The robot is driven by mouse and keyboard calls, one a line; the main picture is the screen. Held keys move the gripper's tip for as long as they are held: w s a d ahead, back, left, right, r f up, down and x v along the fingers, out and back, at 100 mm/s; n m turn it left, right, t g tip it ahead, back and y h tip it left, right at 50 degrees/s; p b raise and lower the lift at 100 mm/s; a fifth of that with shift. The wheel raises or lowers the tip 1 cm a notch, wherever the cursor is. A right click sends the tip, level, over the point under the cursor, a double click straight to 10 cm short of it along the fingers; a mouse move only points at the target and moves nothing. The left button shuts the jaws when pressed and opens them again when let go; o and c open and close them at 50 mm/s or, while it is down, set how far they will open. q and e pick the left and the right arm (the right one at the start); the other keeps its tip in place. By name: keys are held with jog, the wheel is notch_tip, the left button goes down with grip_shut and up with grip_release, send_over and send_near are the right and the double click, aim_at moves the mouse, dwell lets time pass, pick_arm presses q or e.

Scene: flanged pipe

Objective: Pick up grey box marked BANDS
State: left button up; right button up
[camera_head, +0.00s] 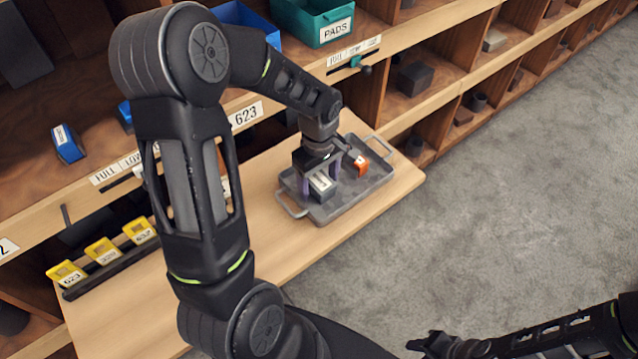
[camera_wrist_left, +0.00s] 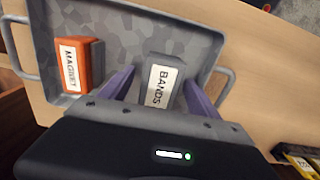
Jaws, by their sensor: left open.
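The grey box marked BANDS (camera_head: 322,186) sits in a grey metal tray (camera_head: 352,206) on the wooden board. Its white label faces up in the left wrist view (camera_wrist_left: 161,84). My left gripper (camera_head: 320,178) is down over the box and open. In the left wrist view, its purple fingers (camera_wrist_left: 158,92) stand on either side of the box, with a visible gap on at least the right side. The near end of the box is hidden by the gripper body. My right gripper (camera_head: 428,344) is at the bottom right, away from the tray; its jaw opening is unclear.
Yellow tags (camera_head: 104,251) stand in a black rail on the board. Behind are wooden shelves with a green PADS bin (camera_head: 312,20) and a small blue box (camera_head: 68,144).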

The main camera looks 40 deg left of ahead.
pick_arm(q)
grip_shut()
dwell(0.8)
